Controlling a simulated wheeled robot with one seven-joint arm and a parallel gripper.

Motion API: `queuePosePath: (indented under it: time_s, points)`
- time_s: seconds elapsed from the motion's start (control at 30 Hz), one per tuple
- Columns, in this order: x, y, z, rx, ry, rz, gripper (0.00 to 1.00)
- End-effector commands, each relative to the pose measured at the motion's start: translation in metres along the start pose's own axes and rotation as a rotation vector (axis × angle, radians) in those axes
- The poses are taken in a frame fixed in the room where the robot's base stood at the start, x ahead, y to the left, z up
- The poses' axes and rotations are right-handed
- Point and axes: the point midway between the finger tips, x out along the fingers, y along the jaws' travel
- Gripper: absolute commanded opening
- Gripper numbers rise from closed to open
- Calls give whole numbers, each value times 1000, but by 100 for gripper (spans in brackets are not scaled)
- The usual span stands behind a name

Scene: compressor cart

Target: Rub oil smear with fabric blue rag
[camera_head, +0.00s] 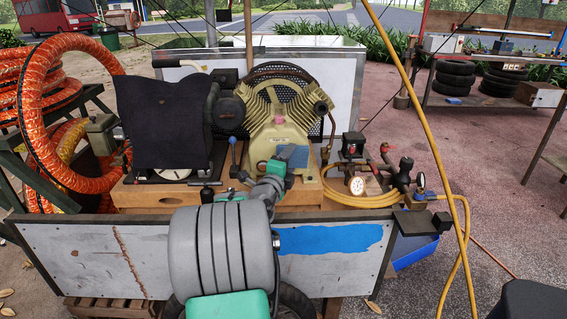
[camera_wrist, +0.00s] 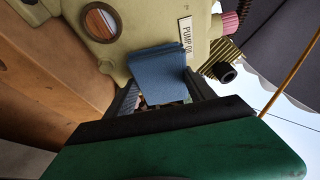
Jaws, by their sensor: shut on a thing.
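The blue rag (camera_wrist: 158,76) is held between the fingers of my gripper (camera_wrist: 161,94), which is shut on it. In the head view the rag (camera_head: 292,156) lies in front of the cream compressor pump (camera_head: 276,133). In the wrist view the rag is close to the pump body (camera_wrist: 150,48), below and left of its white label (camera_wrist: 186,34). I cannot tell whether it touches the pump. No oil smear can be made out clearly; the pump surface behind the rag is hidden.
The pump stands on a wooden base (camera_head: 145,196) on the cart. A dark cloth (camera_head: 160,122) hangs to its left. A gauge (camera_head: 356,186), valves and a yellow hose (camera_head: 428,125) are to the right. An orange hose (camera_head: 42,110) coils at far left. A round sight glass (camera_wrist: 101,22) is near the rag.

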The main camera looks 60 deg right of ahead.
Motion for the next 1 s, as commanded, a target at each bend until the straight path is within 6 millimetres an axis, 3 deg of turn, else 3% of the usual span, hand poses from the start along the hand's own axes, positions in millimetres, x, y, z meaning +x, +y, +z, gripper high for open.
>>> queuePosePath:
  time_s: [0.43, 0.77, 1.0]
  points:
    - [17, -2, -33, 1, 2, -2, 31]
    - [19, 0, -31, 0, 0, -2, 31]
    - [13, 4, -10, 1, -4, -3, 31]
